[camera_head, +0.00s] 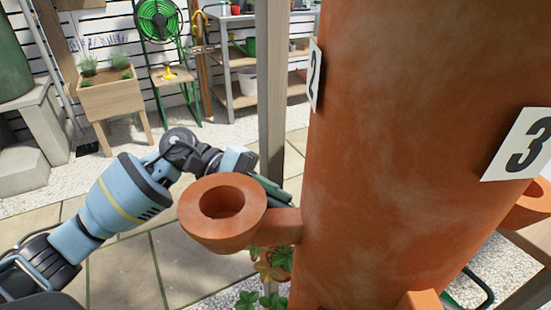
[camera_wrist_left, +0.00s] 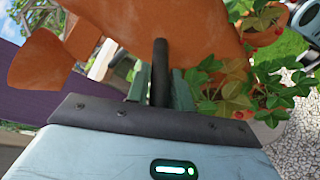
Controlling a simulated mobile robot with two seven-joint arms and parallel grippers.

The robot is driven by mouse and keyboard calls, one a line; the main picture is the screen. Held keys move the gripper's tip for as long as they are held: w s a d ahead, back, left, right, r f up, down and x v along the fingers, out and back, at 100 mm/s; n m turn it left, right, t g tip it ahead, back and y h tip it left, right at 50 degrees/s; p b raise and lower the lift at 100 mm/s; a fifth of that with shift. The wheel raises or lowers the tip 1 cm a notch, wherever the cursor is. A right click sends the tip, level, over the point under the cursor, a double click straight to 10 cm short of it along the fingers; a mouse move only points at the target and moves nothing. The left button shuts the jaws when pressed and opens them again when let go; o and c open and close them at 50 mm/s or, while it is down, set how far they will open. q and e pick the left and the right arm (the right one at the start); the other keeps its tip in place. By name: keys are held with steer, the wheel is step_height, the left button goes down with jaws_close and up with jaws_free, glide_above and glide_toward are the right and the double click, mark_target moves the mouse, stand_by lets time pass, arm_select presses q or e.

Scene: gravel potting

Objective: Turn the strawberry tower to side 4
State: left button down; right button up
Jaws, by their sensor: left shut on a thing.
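The strawberry tower (camera_head: 400,150) is a large terracotta column filling the right half of the head view. A plate with a 2 (camera_head: 315,75) is on its left edge and a plate with a 3 (camera_head: 522,145) is on its right. A cup-shaped pocket (camera_head: 222,212) sticks out to the left, and another pocket shows at the right edge. My left gripper (camera_head: 277,190) is behind the left pocket, partly hidden by it. In the left wrist view, my left gripper (camera_wrist_left: 161,88) is shut on a dark upright bar (camera_wrist_left: 160,62) close against the terracotta (camera_wrist_left: 205,25). My right gripper is not in view.
Strawberry leaves (camera_head: 272,265) hang below the left pocket, close to my gripper; they also show in the wrist view (camera_wrist_left: 235,95). A wooden post (camera_head: 270,90) stands behind.

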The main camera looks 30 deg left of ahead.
arm_select(q)
steer(key=shift+w+d+r, duration=0.1)
steer(key=shift+w+r, duration=0.05)
steer(key=shift+r, duration=0.6)
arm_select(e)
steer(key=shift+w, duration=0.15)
arm_select(q)
steer(key=c, duration=1.4)
jaws_free()
steer(key=shift+w+d, duration=0.1)
steer(key=shift+o, duration=0.5)
steer(key=shift+w+f, duration=0.15)
steer(key=shift+f, duration=0.1)
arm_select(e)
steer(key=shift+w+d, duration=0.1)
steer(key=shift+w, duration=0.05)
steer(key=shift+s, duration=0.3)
arm_select(q)
steer(key=s+v, duration=0.1)
steer(key=v, duration=0.6)
steer(key=shift+a+r, duration=0.3)
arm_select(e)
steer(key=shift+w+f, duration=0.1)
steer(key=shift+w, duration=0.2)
